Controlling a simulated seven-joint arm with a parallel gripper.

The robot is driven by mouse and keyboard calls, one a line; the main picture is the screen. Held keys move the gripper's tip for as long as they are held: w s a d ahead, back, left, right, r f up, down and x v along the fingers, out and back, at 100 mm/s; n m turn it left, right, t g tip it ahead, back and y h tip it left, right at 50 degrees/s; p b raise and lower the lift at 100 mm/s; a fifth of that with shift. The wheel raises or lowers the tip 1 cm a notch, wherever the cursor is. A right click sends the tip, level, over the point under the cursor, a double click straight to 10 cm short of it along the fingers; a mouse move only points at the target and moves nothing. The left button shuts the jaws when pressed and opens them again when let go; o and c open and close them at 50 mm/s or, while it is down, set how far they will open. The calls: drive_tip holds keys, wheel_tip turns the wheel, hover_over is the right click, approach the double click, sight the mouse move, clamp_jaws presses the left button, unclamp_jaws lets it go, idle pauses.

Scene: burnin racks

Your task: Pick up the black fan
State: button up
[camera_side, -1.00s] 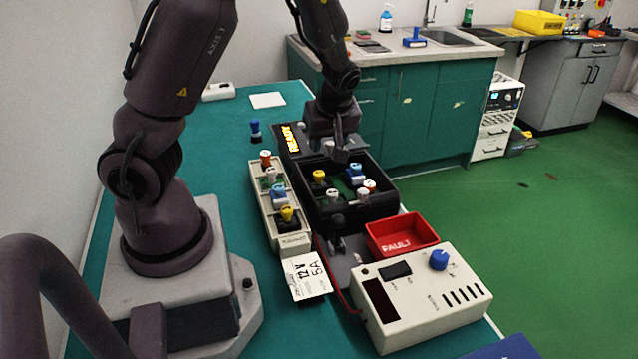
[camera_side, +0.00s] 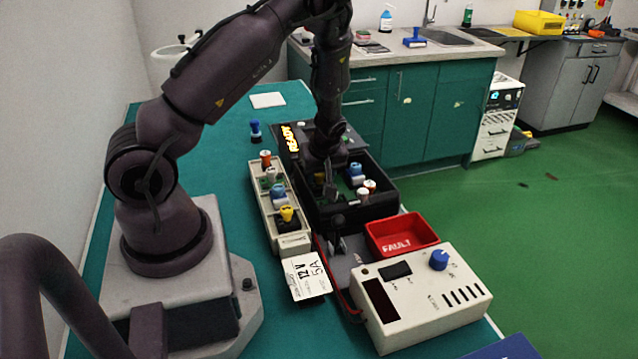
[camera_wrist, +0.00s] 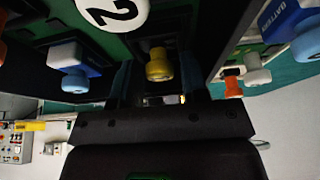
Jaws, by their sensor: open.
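A dark, square part with a yellow knob (camera_wrist: 160,68) looks like a black fan. It stands between the fingers of my gripper (camera_wrist: 155,85) in the wrist view, and I cannot tell whether they touch it. My gripper (camera_side: 328,186) is open and reaches down into the black bin (camera_side: 372,201) in the side view. The part's yellow knob (camera_side: 319,178) is mostly hidden there by my gripper. Another black part with a yellow knob (camera_side: 287,215) sits in the near end of the beige rack (camera_side: 292,241).
Blue-topped (camera_side: 356,172) and white-topped (camera_side: 369,187) parts stand beside my gripper in the bin. A red FAULT tray (camera_side: 402,233) and a beige control box (camera_side: 425,300) lie nearer. A lone blue-knobbed part (camera_side: 255,130) stands on the green table, left of the bin.

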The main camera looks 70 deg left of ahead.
drive_tip(key=c, duration=0.7)
wheel_tip(320, 180, up, 10)
idle(0.4)
